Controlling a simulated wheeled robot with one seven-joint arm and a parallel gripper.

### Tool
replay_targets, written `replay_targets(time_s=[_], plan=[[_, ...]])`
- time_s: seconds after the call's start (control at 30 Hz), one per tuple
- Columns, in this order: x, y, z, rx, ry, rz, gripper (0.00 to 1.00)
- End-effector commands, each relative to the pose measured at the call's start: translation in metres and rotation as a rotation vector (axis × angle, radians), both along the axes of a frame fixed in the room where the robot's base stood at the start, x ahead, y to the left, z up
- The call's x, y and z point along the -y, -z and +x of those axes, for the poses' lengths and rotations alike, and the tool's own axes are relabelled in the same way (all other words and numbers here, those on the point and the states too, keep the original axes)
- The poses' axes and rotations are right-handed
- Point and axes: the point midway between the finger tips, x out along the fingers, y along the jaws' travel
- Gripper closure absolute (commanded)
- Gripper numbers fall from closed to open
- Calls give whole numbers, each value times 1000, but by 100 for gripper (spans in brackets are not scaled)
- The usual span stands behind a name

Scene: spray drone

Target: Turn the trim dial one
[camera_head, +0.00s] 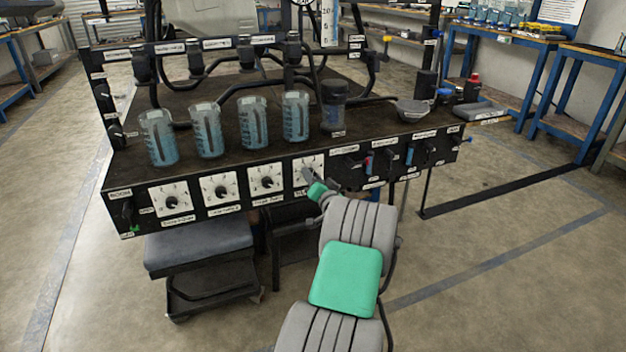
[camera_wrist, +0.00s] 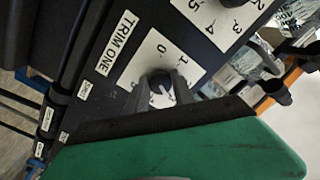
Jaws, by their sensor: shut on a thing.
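The trim dial one is a dark round knob (camera_wrist: 159,86) on a white numbered plate, beside a "TRIM ONE" label (camera_wrist: 117,41) in the wrist view. Its white plate (camera_head: 315,161) is the rightmost of the dial row in the head view. My gripper (camera_wrist: 162,84) has one finger on each side of the knob and is shut on it. In the head view my gripper (camera_head: 309,178) reaches the plate from the front and hides most of the knob. The numbers 0, 1 and 2 show on the plate; which one the pointer meets is too small to tell.
Another numbered dial (camera_wrist: 222,20) sits close by. The black bench (camera_head: 230,160) carries several blue-tinted measuring cups (camera_head: 252,122) above the dials. Small levers (camera_head: 369,162) line the panel to the right. A grey padded stool (camera_head: 198,247) stands below at left.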

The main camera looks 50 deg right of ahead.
Motion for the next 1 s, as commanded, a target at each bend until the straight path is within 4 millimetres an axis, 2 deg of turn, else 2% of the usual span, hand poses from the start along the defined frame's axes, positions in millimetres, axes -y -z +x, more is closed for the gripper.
replay_targets(time_s=[0.03,0.33,0.37,0.6,0.87,1.0], plan=[[-1,5,-1,-5,1,5,100],[-1,5,-1,-6,1,6,100],[-1,5,-1,-6,1,6,69],[-1,3,0,-4,0,3,50],[-1,1,-1,-2,0,1,48],[-8,-1,-15,-3,3,4,48]])
